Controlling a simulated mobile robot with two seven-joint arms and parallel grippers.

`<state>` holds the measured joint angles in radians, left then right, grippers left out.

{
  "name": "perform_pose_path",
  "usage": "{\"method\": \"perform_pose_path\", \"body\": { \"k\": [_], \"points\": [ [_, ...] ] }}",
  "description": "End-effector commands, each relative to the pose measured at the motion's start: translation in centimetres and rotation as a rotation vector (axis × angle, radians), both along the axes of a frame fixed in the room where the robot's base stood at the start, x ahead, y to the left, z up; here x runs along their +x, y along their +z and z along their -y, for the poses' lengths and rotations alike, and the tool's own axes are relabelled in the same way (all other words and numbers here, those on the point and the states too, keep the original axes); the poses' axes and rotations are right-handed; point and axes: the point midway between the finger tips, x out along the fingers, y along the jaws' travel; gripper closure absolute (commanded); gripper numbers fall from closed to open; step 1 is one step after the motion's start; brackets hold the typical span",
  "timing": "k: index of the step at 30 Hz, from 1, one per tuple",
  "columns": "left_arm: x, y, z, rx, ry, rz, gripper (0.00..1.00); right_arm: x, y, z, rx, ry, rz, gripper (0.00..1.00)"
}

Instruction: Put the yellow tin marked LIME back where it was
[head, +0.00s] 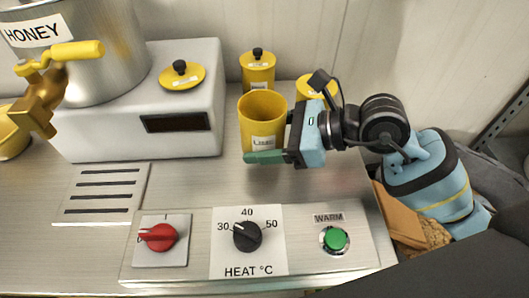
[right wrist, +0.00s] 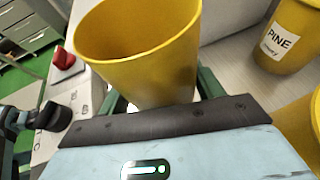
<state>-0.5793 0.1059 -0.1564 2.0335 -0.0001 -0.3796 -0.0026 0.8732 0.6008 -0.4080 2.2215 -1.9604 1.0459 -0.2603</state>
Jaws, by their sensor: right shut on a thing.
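The yellow tin (head: 246,120) has an open top and a white label whose small text looks like Lime. It is upright in the middle of the head view, and its open rim shows large in the right wrist view (right wrist: 140,60). My right gripper (head: 272,152) is shut on this tin, with a green finger across its front below the label. I cannot tell if the tin's base touches the counter. A yellow lid with a black knob (head: 182,78) lies on the white box to the left. My left gripper is out of view.
A lidded yellow tin (head: 258,74) stands behind, by the wall. Another yellow tin (head: 311,87) is partly hidden behind my gripper. The right wrist view shows a tin marked PINE (right wrist: 283,35). A HONEY kettle (head: 105,50) with a brass tap stands left; a control panel (head: 190,272) is in front.

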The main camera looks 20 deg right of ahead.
Motion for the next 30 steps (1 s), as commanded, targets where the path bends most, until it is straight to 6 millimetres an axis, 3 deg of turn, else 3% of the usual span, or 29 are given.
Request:
{"method": "perform_pose_path", "body": {
  "k": [8, 17, 29, 30],
  "points": [
    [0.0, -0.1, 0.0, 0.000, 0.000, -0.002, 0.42, 0.0, -0.8, 0.0, 0.002, -0.001, 0.001, 0.70],
    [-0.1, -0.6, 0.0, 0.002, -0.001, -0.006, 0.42, 0.0, -4.3, 0.0, 0.001, -0.001, -0.002, 0.70],
    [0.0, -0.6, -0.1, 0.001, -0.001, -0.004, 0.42, 0.0, -4.7, 0.0, 0.001, -0.001, 0.001, 0.70],
    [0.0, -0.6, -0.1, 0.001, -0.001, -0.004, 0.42, 0.0, -4.7, 0.0, 0.001, -0.001, 0.001, 0.31]
  ]
}}
